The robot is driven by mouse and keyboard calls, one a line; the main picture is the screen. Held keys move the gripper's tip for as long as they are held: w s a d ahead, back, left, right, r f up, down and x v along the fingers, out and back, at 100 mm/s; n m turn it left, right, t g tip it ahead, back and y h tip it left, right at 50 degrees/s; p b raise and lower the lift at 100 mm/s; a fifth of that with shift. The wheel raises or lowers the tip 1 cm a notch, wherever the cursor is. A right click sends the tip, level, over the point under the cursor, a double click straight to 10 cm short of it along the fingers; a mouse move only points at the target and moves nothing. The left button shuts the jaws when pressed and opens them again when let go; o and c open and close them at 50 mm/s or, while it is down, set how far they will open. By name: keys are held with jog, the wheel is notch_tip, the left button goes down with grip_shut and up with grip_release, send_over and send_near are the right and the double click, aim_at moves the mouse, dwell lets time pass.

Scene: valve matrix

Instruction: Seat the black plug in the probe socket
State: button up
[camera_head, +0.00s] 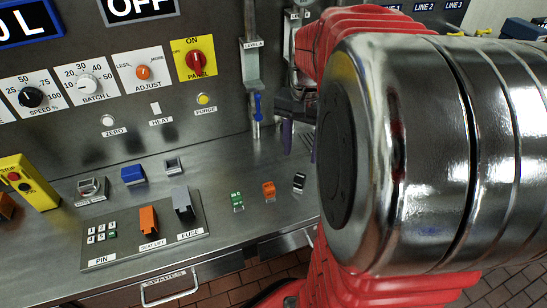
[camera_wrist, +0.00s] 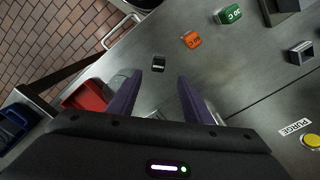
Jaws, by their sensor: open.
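The black plug (camera_head: 299,182) is a small dark block on the steel bench, at the right end of a row with an orange and a green block. In the wrist view the black plug (camera_wrist: 158,63) lies just past the fingertips, roughly centred between them. My gripper (camera_head: 300,143) is open and empty, its purple fingers pointing down above the bench; they also show in the wrist view (camera_wrist: 158,77). I cannot make out which fitting is the probe socket; a small square grey socket (camera_head: 174,166) stands further back on the bench, its label unreadable.
The orange block (camera_head: 268,190) and green block (camera_head: 237,200) are close by. A panel with orange and grey levers (camera_head: 150,230) stands to the left. Red (camera_wrist: 85,97) and blue bins (camera_wrist: 12,122) show in the wrist view. My arm hides the right side.

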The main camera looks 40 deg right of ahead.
aim_at(300, 176)
notch_tip(300, 176, down, 6)
jog(key=shift+r, duration=0.1)
dwell(0.4)
jog(key=shift+d+f, duration=0.2)
jog(key=shift+f, duration=2.45)
jog(key=shift+c, duration=0.6)
grip_shut()
jog(key=shift+r, duration=0.1)
notch_tip(300, 176, up, 10)
jog(key=shift+f, duration=0.1)
